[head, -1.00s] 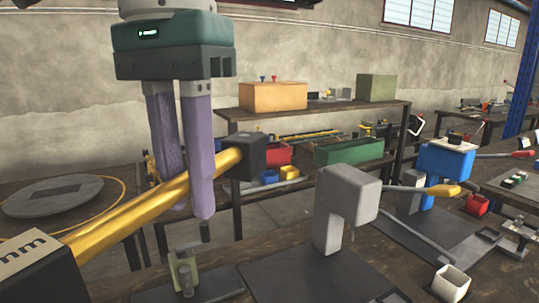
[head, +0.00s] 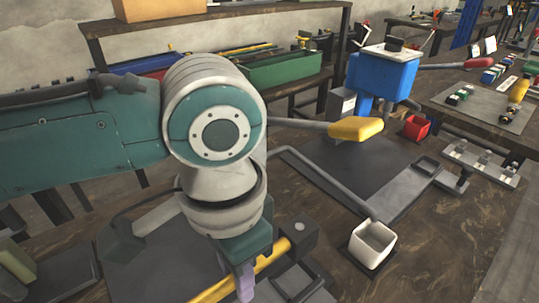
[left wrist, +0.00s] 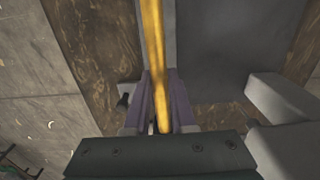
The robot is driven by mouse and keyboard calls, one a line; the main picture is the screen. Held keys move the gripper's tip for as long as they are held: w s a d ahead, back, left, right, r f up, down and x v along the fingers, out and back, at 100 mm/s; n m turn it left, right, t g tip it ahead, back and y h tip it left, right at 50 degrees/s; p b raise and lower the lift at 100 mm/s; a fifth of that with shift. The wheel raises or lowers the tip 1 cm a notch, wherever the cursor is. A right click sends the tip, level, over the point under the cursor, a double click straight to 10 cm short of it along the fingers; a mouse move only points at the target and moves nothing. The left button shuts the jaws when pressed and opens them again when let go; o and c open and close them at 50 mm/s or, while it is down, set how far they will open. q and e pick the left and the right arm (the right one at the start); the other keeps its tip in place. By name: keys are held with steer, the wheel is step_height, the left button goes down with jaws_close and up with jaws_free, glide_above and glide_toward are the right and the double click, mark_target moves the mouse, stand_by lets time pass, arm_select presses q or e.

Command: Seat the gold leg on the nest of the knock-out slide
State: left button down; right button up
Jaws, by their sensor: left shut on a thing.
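The gold leg (head: 217,289) is a long yellow bar with a dark block (head: 297,238) at its far end. It runs from the bottom edge up to the right in the head view. My left gripper (head: 246,284) is shut around it, with purple fingers near that block. Below the block in the head view are grey metal parts (head: 290,283), partly cut off. I cannot tell which part is the slide's nest. My right gripper is not in view.
A blue press (head: 382,77) with a red handle stands behind. A yellow lever handle (head: 355,130) sticks out beside my arm, which hides its press. A white cup (head: 372,242) and a red bin (head: 416,128) stand to the right. The right front table is clear.

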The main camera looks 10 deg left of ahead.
arm_select(q)
steer(key=shift+w+d+f, duration=0.1)
steer(key=shift+w+f, duration=0.05)
steer(key=shift+f, duration=0.15)
steer(key=shift+s, duration=0.2)
steer(key=shift+r+p, duration=0.2)
steer(key=shift+p, duration=0.4)
step_height(320, 180, down, 6)
steer(key=b, duration=0.4)
steer(key=shift+f+b, duration=0.45)
steer(key=shift+f, duration=0.45)
steer(key=shift+f+b, duration=0.35)
steer(key=shift+f, duration=0.35)
steer(key=c, duration=0.7)
jaws_free()
